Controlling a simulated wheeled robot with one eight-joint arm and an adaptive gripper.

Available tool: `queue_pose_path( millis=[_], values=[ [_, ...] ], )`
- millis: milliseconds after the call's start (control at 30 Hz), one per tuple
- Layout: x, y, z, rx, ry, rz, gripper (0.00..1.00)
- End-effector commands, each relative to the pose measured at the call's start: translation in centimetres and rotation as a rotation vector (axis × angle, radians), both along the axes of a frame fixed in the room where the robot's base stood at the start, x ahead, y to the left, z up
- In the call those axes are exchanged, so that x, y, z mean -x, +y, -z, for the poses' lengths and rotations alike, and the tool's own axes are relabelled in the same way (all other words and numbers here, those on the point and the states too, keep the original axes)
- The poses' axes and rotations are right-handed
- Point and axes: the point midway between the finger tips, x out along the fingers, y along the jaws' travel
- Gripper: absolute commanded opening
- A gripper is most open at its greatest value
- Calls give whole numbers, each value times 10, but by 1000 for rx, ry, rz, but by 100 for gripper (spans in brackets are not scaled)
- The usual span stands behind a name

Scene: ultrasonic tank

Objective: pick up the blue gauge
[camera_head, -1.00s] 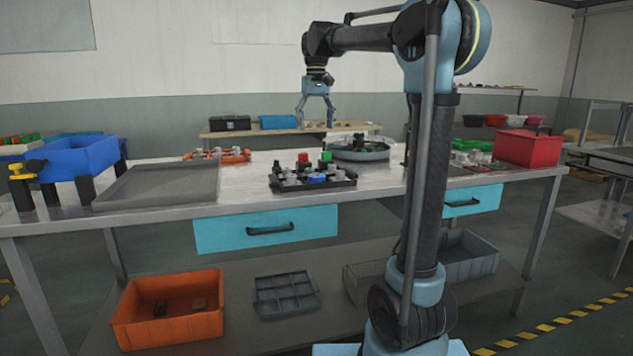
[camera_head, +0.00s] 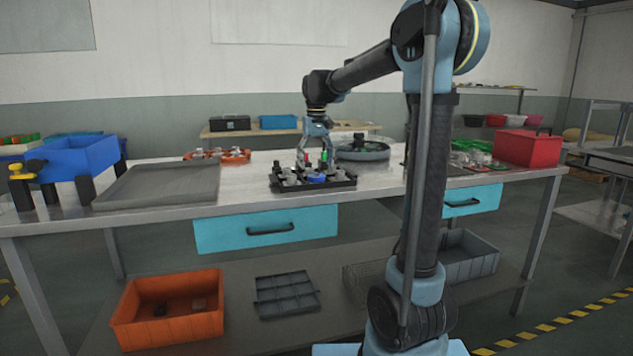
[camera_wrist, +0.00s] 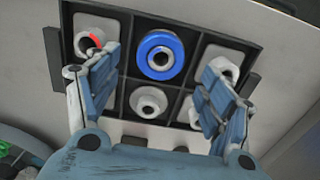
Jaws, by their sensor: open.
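The blue gauge (camera_head: 317,180) sits in a black compartment tray (camera_head: 342,184) near the front edge of the metal table. In the wrist view the blue gauge (camera_wrist: 160,55) is a blue ring with a pale centre, in the upper middle compartment of the tray (camera_wrist: 127,91). My gripper (camera_head: 316,158) is above the tray, fingers pointing down. In the wrist view my gripper (camera_wrist: 158,85) is open and empty, its fingers to either side of the middle column, apart from the gauge.
Other compartments hold pale round parts; one (camera_wrist: 151,102) is just below the blue gauge, one (camera_wrist: 90,38) with red is upper left. A grey tray (camera_head: 160,185) lies left. A round grey basin (camera_head: 363,150) and a red bin (camera_head: 528,148) stand right.

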Motion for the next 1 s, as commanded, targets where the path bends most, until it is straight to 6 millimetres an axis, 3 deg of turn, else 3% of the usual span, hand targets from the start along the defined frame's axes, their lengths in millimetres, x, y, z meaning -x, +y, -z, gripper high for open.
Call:
queue_pose_path(
  millis=[233,567,600,833,1000],
  values=[
    [2,-1,33,0,0,0,74],
    [3,-1,42,0,0,0,74],
    [3,-1,41,0,0,0,72],
    [3,-1,41,0,0,0,20],
    [3,-1,42,-1,0,0,19]
  ],
)
